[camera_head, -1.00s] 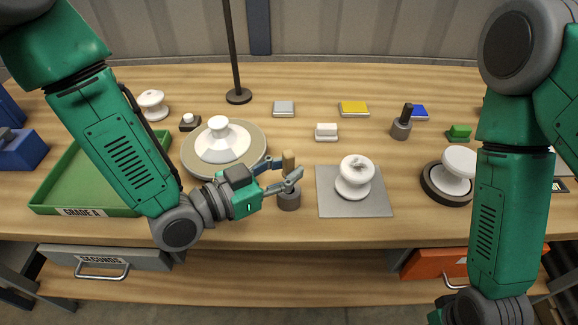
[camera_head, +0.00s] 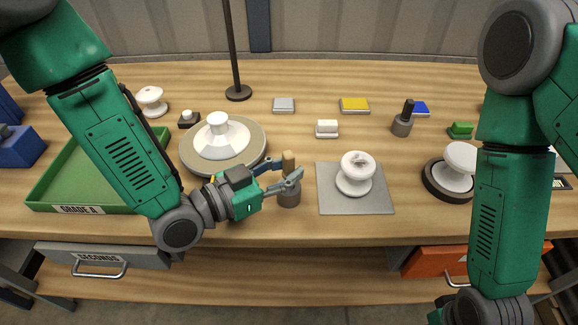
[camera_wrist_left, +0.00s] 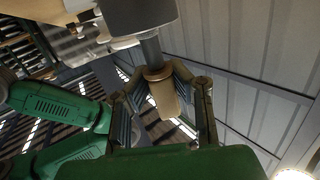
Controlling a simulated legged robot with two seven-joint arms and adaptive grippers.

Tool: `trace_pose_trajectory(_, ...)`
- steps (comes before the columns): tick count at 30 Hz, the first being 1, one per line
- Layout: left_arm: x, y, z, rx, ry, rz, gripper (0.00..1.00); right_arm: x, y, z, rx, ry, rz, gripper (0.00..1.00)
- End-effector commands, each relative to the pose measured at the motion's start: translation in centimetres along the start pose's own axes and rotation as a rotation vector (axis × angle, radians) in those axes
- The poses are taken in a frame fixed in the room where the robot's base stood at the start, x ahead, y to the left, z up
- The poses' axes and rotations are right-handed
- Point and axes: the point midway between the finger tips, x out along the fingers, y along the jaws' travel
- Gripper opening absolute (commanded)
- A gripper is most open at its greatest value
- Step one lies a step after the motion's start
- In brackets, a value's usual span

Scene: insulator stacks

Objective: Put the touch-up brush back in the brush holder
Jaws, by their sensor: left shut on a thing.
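The touch-up brush has a tan handle (camera_head: 288,160) that stands upright between the fingers of my left gripper (camera_head: 291,178). The gripper is shut on it. In the left wrist view the tan handle (camera_wrist_left: 163,94) sits between the two fingers, and a thin grey shaft runs from it to a wide dark grey cylinder. The brush holder (camera_head: 289,198), a short grey cylinder, stands directly below the gripper near the table's front. The shaft appears to reach into its mouth; the fingers partly hide this in the head view. My right gripper is out of view.
A grey mat with a white insulator (camera_head: 356,174) lies just right of the holder. A round plate (camera_head: 254,160) with a white insulator is behind left. Another grey cylinder (camera_head: 401,127) holds a black stick. A green tray (camera_head: 50,190) is at left.

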Motion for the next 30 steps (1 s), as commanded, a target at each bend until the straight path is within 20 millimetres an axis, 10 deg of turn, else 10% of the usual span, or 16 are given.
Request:
trace_pose_trajectory(2, 0.0, 0.0, 0.3, 0.0, 0.0, 0.0, 0.0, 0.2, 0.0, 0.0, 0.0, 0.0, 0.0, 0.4)
trace_pose_trajectory(5, 0.0, 0.0, 0.2, 0.0, 0.0, 0.0, 0.4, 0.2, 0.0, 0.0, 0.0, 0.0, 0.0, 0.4)
trace_pose_trajectory(17, -0.6, 0.0, 0.3, 0.0, -0.002, 0.0, 0.4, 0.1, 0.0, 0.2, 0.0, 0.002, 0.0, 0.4)
trace_pose_trajectory(30, -9.1, -0.1, 0.3, -0.004, -0.002, -0.002, 0.4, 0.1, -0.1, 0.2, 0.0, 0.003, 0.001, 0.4)
